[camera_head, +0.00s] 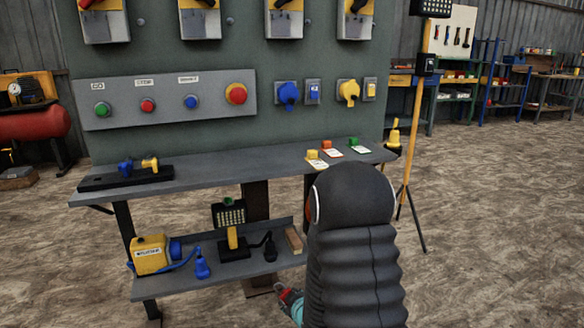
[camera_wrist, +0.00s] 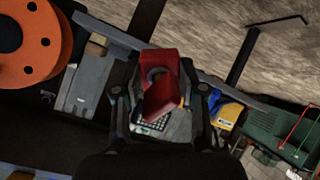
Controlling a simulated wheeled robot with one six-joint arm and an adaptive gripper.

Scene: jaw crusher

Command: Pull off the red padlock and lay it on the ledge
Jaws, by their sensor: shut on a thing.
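The red padlock (camera_wrist: 162,82) is between the fingers of my gripper (camera_wrist: 166,98) in the wrist view. My gripper is shut on it, and the padlock is clear of the panel. In the head view my gripper (camera_head: 287,298) shows small and low, in front of the lower shelf, partly hidden by my black-sleeved arm. The grey ledge (camera_head: 222,177) runs across the front of the green panel, above and behind my gripper. Its right part is partly hidden by my arm.
Yellow, red and green blocks with white tags (camera_head: 317,162) lie at the ledge's right end. A black bar (camera_head: 105,181) lies at its left end; the middle is bare. The lower shelf (camera_head: 215,285) holds a yellow machine (camera_head: 151,256). An orange disc (camera_wrist: 45,48) is at left.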

